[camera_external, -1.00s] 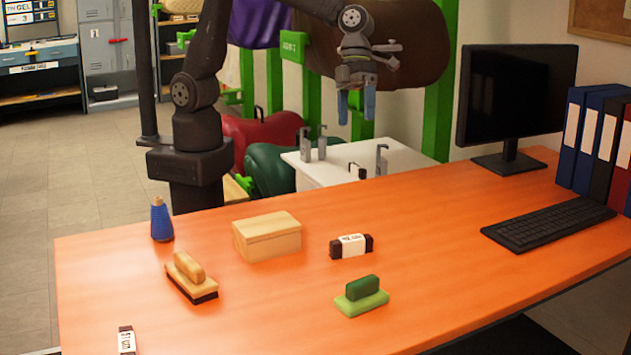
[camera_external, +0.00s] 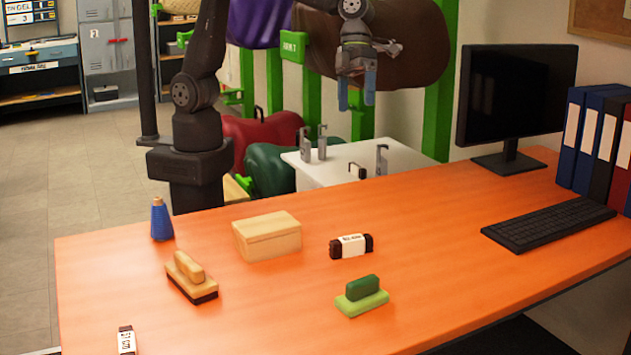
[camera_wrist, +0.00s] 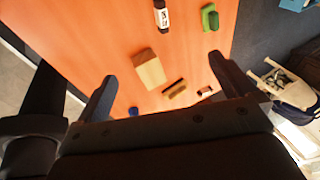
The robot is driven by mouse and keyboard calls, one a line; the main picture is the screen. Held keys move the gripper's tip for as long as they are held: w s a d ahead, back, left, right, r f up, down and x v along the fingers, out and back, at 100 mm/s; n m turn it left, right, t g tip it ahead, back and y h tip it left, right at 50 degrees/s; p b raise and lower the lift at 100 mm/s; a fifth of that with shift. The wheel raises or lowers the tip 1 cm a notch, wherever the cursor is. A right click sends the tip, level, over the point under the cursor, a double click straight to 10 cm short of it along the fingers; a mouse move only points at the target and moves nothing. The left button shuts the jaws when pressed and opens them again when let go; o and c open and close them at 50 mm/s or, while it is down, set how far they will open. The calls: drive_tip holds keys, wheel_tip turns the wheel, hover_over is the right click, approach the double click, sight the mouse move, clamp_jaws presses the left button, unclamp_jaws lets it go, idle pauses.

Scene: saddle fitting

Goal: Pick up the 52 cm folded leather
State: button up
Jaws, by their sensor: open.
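Two dark brown folded leathers with white labels lie on the orange table. One (camera_external: 351,246) is near the middle, right of the wooden box. The other (camera_external: 126,340) is at the front left edge. The printed lengths are too small to read surely, so I cannot tell which is 52 cm. In the wrist view one labelled leather (camera_wrist: 162,17) shows at the top and another (camera_wrist: 205,91) lower right. My gripper (camera_external: 356,100) is open and empty, high behind the table, pointing down. Its two fingers (camera_wrist: 163,70) show spread apart in the wrist view.
On the table (camera_external: 450,230) are a wooden box (camera_external: 267,236), a wooden-handled brush (camera_external: 190,277), a green brush (camera_external: 361,297), a blue spool (camera_external: 161,219) and a keyboard (camera_external: 548,223). A monitor (camera_external: 515,100) and binders (camera_external: 595,140) stand at right. A small white table (camera_external: 330,170) is behind.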

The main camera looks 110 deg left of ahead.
idle(0.4)
drive_tip(key=n+t+y, duration=0.1)
drive_tip(key=n+t, duration=0.1)
drive_tip(key=n, duration=1.5)
approach(352, 238)
drive_tip(key=x, duration=0.4)
drive_tip(key=shift+w+d+f, duration=0.25)
drive_tip(key=shift+w+d, duration=0.05)
drive_tip(key=shift+w, duration=0.05)
drive_tip(key=shift+s+x, duration=0.15)
drive_tip(key=shift+x, duration=1.15)
drive_tip(key=shift+s+x, duration=0.15)
drive_tip(key=shift+x, duration=1.15)
drive_tip(key=shift+a+f, duration=0.15)
drive_tip(key=shift+a, duration=0.05)
drive_tip(key=shift+c, duration=0.2)
drive_tip(key=c, duration=0.8)
